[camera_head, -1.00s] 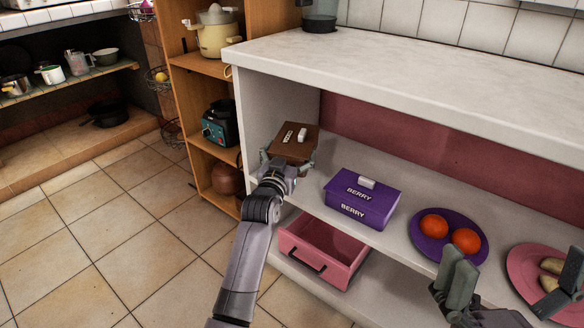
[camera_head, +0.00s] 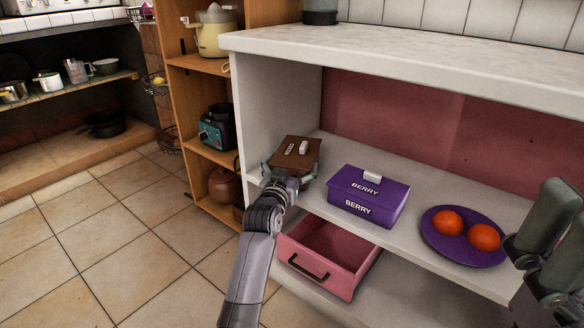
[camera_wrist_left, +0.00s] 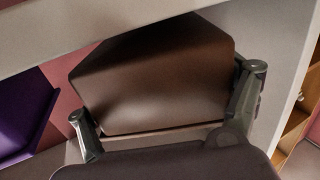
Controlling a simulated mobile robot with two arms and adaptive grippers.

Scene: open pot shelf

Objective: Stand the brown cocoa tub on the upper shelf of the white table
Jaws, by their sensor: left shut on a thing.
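The brown cocoa tub (camera_head: 297,153) has a white label and a white knob on its lid. It is upright at the left end of the white table's upper shelf (camera_head: 312,197), close to the left side wall. My left gripper (camera_head: 290,175) is shut on it. The left wrist view shows the tub's plain brown side (camera_wrist_left: 160,85) between the two fingers. Whether its base touches the shelf is hidden. My right gripper (camera_head: 556,240), partly cut off by the right edge, looks open and empty.
To the right on the same shelf stand a purple BERRY tub (camera_head: 368,196) and a purple plate (camera_head: 464,256) with two orange fruits. A pink drawer-like bin (camera_head: 328,258) is below. The white tabletop (camera_head: 400,60) overhangs the shelf. A wooden rack (camera_head: 190,110) stands left.

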